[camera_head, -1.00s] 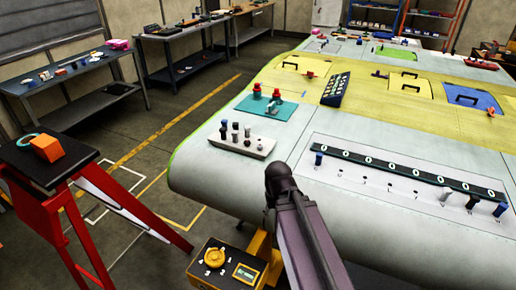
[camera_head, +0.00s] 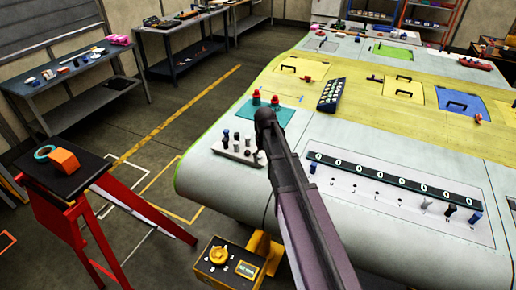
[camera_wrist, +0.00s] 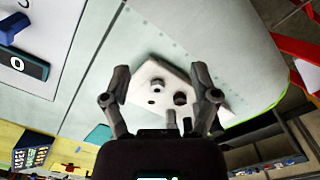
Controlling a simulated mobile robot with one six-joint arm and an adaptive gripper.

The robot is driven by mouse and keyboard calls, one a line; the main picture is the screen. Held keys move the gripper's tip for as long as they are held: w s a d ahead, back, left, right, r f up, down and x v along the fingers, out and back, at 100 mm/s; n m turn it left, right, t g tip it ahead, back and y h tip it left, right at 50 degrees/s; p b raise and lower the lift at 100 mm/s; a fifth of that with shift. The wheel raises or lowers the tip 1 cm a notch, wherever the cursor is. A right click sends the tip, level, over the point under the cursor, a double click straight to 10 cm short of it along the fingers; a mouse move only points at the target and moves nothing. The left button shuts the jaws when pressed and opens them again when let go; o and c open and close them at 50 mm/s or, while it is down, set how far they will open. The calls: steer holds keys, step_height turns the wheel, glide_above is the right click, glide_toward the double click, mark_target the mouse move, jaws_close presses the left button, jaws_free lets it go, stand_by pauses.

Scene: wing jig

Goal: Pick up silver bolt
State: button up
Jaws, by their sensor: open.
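A pale bolt holder (camera_head: 222,152) with several upright bolts stands near the left edge of the wing. Some of its bolts look dark and some greyish; which one is silver is too small to tell. In the wrist view the holder (camera_wrist: 143,76) lies between and beyond the two fingers of my gripper (camera_wrist: 162,94). In the head view my arm covers the holder's right side. A silver-looking bolt (camera_head: 426,205) stands below the numbered strip at right.
The dark numbered strip (camera_head: 390,180) has a black bolt (camera_head: 449,211) and a blue bolt (camera_head: 475,217) near its right end. Red-topped items (camera_head: 275,102) stand behind the holder. A yellow control box (camera_head: 222,263) sits below the wing edge.

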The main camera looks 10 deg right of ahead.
step_height(320, 180, up, 7)
steer(key=p, duration=0.6)
glide_above(259, 155)
steer(key=shift+n+b, duration=0.3)
steer(key=shift+f, duration=0.1)
step_height(259, 155, down, 8)
steer(key=b, duration=0.8)
steer(key=shift+f+b, duration=0.25)
steer(key=shift+b, duration=0.1)
steer(key=shift+f, duration=0.15)
step_height(259, 155, down, 5)
steer(key=b, duration=0.5)
jaws_close()
